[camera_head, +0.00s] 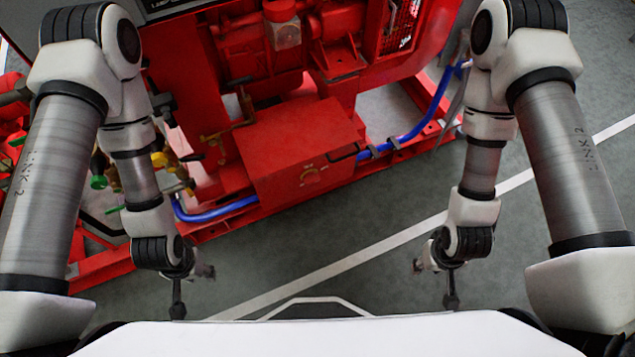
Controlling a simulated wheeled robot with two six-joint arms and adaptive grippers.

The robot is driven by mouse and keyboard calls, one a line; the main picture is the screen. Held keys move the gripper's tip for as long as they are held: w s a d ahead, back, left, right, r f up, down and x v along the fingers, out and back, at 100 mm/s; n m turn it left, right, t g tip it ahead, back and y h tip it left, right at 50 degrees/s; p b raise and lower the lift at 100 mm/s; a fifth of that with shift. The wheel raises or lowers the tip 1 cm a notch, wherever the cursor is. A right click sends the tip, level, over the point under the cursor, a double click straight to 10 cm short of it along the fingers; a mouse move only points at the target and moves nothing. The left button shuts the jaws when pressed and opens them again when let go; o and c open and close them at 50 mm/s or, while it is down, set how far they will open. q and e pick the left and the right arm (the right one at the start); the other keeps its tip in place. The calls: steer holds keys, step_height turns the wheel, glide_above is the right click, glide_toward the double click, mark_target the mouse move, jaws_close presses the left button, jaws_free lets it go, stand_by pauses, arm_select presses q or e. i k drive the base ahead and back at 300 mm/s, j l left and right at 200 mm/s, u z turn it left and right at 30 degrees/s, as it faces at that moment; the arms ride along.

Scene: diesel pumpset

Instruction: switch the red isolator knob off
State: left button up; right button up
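A small round knob with a yellowish plate (310,174) sits on the front of a red box (290,140) low on the red pumpset. It looks like the isolator knob, but its setting is too small to read. My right gripper (434,284) hangs to the right of the box, nearer to me, with its fingertips apart and nothing between them. My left gripper (192,291) hangs to the left of the knob, also nearer to me, with its fingertips apart and empty. Neither gripper touches the box or the knob.
Blue hoses (420,122) run along the red base frame on both sides of the box. Brass and green-handled valves (98,182) stand at the left, by my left arm. The grey floor (360,230) with a white line is clear between my arms.

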mark_target(311, 177)
steer(key=i+l+u, duration=0.15)
steer(key=l+u, duration=0.25)
steer(key=l, duration=0.7)
steer(key=l+u, duration=0.4)
steer(key=l, duration=0.7)
